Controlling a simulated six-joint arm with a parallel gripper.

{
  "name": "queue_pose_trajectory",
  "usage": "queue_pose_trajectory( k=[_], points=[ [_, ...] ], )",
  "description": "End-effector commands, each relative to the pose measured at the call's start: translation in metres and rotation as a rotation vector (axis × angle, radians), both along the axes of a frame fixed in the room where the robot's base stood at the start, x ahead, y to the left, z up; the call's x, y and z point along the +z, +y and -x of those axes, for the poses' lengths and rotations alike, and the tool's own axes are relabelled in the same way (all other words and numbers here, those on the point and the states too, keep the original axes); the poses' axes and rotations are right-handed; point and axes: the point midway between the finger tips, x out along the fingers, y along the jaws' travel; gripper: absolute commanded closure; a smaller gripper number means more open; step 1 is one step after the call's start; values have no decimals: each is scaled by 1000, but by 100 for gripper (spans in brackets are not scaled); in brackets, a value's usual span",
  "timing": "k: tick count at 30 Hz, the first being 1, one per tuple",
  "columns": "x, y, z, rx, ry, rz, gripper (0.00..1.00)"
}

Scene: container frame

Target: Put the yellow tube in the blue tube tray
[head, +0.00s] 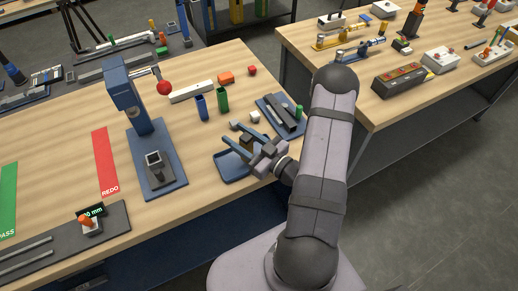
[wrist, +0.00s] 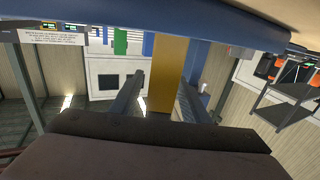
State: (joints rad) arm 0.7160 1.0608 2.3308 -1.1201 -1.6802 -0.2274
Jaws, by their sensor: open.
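The yellow tube (head: 246,141) shows only in part between my gripper's fingers in the head view. In the wrist view the yellow tube (wrist: 165,72) lies between the two fingers, its far end meeting a blue band. The blue tube tray (head: 232,174) lies on the table below my gripper, and its edge seems to be that blue band (wrist: 190,25). My gripper (head: 238,141) is open around the tube, level and low by the tray. I cannot tell whether the tube touches the tray floor.
A blue tube (head: 201,107) and a green tube (head: 222,99) stand behind. A white block (head: 255,117) and a dark blue tray of parts (head: 280,115) are close to my gripper. A blue press (head: 155,160) stands left. The table's front edge is near.

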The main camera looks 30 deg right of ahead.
Motion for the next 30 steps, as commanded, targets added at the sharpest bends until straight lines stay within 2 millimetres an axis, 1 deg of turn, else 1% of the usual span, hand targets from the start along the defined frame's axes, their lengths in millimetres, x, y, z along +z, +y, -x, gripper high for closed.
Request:
queue_pose_trajectory(
  k=[4, 12, 18, 24, 30],
  points=[
    [-3, -8, 16, -6, 0, -1, 58],
    [-3, -24, 54, -8, -1, -1, 58],
    [-2, -34, 78, -7, -1, 0, 58],
    [-1, -40, 95, -4, -1, -3, 58],
    [0, -42, 103, 0, -1, -1, 58]
  ],
)
